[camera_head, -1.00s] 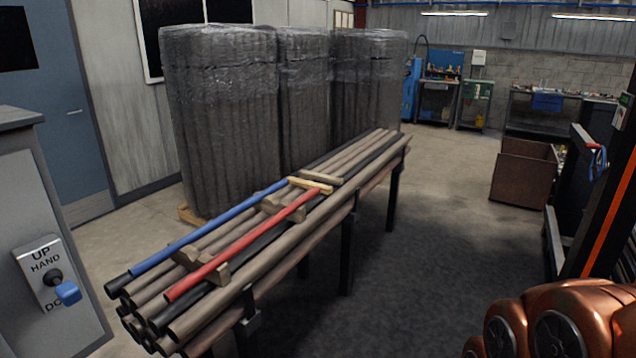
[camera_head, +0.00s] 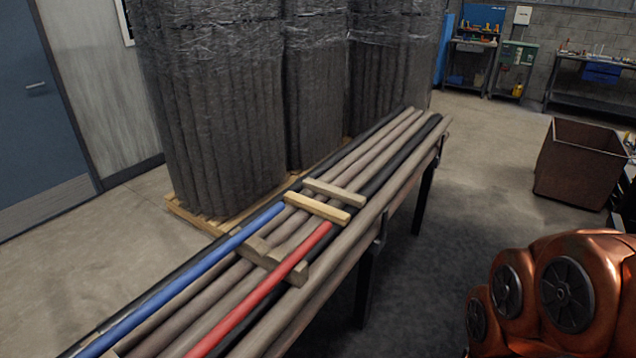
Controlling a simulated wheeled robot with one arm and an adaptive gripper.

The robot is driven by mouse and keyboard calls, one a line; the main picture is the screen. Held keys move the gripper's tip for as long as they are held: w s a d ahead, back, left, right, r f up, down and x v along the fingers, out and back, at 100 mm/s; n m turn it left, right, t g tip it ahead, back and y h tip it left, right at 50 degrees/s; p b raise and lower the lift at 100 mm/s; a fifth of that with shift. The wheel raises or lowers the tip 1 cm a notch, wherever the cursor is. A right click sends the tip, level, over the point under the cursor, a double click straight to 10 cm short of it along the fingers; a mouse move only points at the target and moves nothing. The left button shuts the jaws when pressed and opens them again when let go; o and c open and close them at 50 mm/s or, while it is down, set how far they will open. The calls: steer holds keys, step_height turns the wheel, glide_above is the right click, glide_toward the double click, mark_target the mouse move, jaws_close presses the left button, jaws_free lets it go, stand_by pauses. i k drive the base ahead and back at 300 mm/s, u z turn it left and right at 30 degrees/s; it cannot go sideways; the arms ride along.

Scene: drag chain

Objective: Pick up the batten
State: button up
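Several short wooden battens lie across a bundle of long pipes on a rack. A light yellowish batten (camera_head: 317,207) lies crosswise near the far ends of the blue pipe (camera_head: 190,277) and the red pipe (camera_head: 268,292). A greyer batten (camera_head: 334,193) lies just behind it, close and roughly parallel. A darker wooden piece (camera_head: 272,258) lies nearer, across the pipes, with the red pipe passing over it. I cannot tell which of these the task means. My gripper is not in view; only a copper-coloured part of my arm shows at the lower right.
The rack (camera_head: 369,262) holding brown and black pipes runs from lower left to upper middle. Tall plastic-wrapped bundles (camera_head: 215,110) stand behind it on a wooden pallet (camera_head: 196,216). A rusty open bin (camera_head: 580,160) stands at the right. The floor between rack and bin is clear.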

mark_target(334, 215)
steer(key=i, duration=1.25)
steer(key=u, duration=2.05)
